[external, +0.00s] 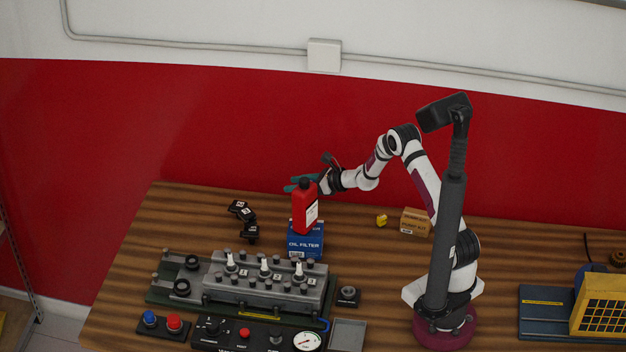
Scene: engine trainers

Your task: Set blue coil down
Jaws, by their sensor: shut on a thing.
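My gripper (301,184) is at the back of the bench, pointing left, at the height of the red bottle's upper part. Its teal tips show to the left of the bottle. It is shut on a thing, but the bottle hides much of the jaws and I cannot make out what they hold. I cannot pick out the blue coil for certain. Several small black parts with white labels (243,215) lie on the wood to the left of the bottle.
The red bottle (304,212) stands close in front of my gripper, by the blue oil filter box (305,244). A grey engine block (265,288) fills the front middle. A cardboard box (415,222) and a small yellow piece (381,220) sit right. Bare wood lies at back left.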

